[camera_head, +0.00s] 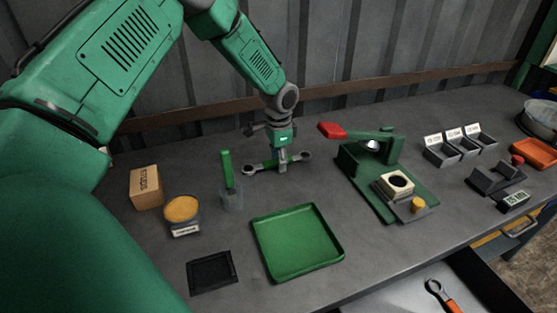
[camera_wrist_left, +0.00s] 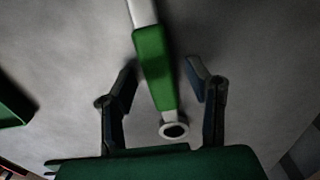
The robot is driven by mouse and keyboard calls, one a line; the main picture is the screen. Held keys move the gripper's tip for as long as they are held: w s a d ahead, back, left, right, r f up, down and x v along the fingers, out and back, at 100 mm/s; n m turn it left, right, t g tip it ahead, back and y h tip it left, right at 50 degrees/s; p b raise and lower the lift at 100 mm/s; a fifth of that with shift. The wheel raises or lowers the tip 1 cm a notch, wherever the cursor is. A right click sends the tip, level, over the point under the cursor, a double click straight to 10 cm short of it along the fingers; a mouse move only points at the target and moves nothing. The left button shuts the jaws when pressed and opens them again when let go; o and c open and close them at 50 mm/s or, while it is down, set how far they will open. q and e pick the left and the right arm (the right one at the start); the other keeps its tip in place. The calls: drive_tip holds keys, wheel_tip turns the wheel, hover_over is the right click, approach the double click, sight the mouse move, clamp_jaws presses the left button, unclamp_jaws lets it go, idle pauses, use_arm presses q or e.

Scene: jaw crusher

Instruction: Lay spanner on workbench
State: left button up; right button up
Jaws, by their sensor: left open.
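A spanner with a green grip and grey ring ends (camera_head: 296,159) appears to lie flat on the grey workbench (camera_head: 370,240), near its back edge. My left gripper (camera_head: 278,163) points down over the middle of the spanner. In the left wrist view, the spanner (camera_wrist_left: 155,65) runs between the two fingers of my open left gripper (camera_wrist_left: 161,75), with gaps on both sides. One ring end shows near the palm; the far end is cut off by the frame's top. My right gripper is not in view.
A green tray (camera_head: 334,260) lies in front, with a clear cup (camera_head: 231,197) holding a green stick to its left. A green press with a red handle (camera_head: 330,130) stands right. An orange-handled spanner (camera_head: 435,288) lies in an open drawer at lower right.

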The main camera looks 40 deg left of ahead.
use_arm(q)
wheel_tip(320, 180, up, 12)
drive_tip(key=shift+d, duration=0.15)
idle(0.7)
